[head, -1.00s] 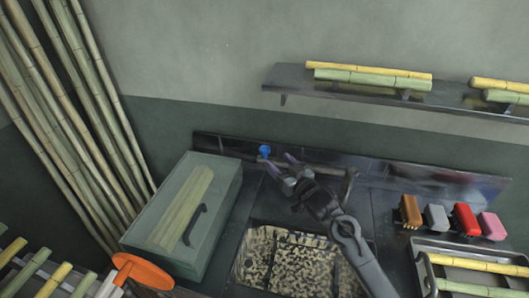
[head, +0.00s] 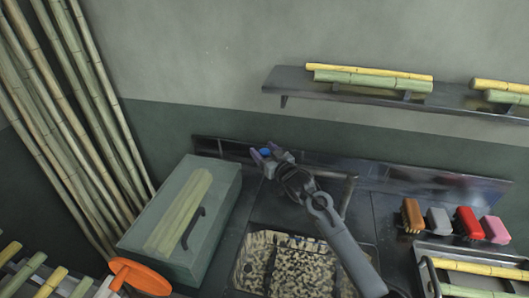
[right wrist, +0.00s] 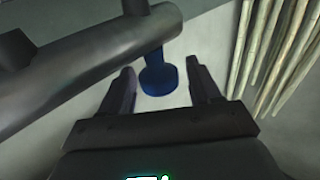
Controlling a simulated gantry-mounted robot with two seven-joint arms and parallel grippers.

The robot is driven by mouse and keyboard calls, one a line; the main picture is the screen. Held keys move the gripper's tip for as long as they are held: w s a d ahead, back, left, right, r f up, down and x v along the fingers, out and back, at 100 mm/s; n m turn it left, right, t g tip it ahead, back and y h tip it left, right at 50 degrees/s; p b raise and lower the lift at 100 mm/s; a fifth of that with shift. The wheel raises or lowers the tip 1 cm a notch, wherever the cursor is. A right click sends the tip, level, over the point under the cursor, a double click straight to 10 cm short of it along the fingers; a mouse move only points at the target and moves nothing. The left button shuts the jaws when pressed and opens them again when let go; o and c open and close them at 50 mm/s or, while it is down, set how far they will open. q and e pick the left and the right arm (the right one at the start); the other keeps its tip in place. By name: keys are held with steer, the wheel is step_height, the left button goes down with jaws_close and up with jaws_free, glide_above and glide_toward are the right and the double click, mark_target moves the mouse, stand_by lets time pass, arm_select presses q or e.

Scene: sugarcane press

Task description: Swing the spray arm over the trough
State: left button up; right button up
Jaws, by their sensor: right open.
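The spray arm (head: 336,175) is a grey metal pipe running along the back of the counter, partly hidden by my right gripper. Its blue end piece (head: 265,153) shows between my fingers at the left. In the right wrist view, the pipe (right wrist: 90,68) crosses the upper left and the blue piece (right wrist: 159,78) hangs below it. My right gripper (head: 268,155) is open, with a finger on either side of the blue piece and visible gaps. The trough (head: 300,262), a mottled basin in the counter, lies in front, partly covered by my right arm. My left gripper is out of view.
A green box (head: 216,220) with a handle stands left of the trough. Several coloured brushes or blocks (head: 466,222) and a tray of canes (head: 428,268) are at the right. A shelf (head: 350,95) is on the wall. An orange disc (head: 140,276) is at lower left.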

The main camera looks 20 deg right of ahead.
jaws_close()
stand_by(0.3)
